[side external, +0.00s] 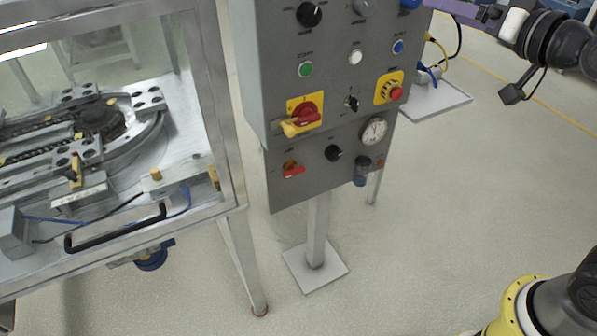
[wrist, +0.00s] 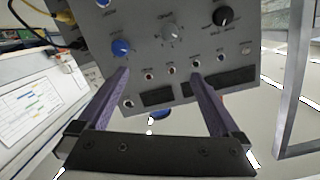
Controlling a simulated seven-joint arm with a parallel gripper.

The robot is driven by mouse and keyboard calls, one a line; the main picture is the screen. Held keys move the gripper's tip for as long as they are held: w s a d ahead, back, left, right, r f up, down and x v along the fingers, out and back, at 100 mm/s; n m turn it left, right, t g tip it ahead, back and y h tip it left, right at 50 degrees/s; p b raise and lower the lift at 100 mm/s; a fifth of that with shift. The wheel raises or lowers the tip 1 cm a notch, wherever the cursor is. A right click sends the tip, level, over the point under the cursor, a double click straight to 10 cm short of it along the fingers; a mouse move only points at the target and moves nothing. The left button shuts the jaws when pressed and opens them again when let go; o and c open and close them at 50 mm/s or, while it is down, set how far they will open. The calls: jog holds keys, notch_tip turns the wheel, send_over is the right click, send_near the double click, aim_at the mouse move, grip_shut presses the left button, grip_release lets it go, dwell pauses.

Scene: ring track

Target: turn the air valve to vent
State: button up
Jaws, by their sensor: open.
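The grey control panel (side external: 338,75) stands on a post. On its lower plate are a small red handle (side external: 293,170), a black knob (side external: 333,153), a round gauge (side external: 374,131) and a dark blue-topped bowl (side external: 361,172). The labels are too small to read, so I cannot tell for sure which is the air valve; the red handle looks like one. My gripper (side external: 462,10) is at the top right, beside the panel's upper end. In the wrist view my gripper (wrist: 159,74) is open and empty, its purple fingers spread before the panel's knobs. The lower plate is not identifiable there.
A larger red-and-yellow rotary switch (side external: 303,115) and a red emergency button (side external: 396,93) stick out above the lower plate. The framed ring track machine (side external: 230,130) stands left. A blue knob (wrist: 121,48) lies near one finger. Cables hang at right; floor before the panel is clear.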

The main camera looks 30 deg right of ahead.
jog(key=w+a+f+m+t+h, duration=0.2)
jog(key=w+f, duration=0.1)
jog(key=w, duration=0.6)
jog(key=n+t+h, duration=0.1)
jog(key=n, duration=0.1)
send_near(295, 174)
jog(key=d+r, duration=0.3)
jog(key=r, duration=0.5)
jog(key=d+r, duration=0.3)
jog(key=r, duration=0.5)
jog(key=s+a+f+n+g+y, duration=0.1)
jog(key=s+a+f+n+y, duration=0.15)
jog(key=f, duration=0.45)
jog(key=s+a+f+n+g+y, duration=0.1)
jog(key=s+a+f+n, duration=0.15)
jog(key=f, duration=0.55)
jog(key=shift+m+h, duration=0.25)
jog(key=shift+m, duration=0.05)
jog(key=w, duration=1.3)
jog(key=shift+w+d+r, duration=0.1)
jog(key=shift+d+r, duration=0.2)
jog(key=c, duration=1.2)
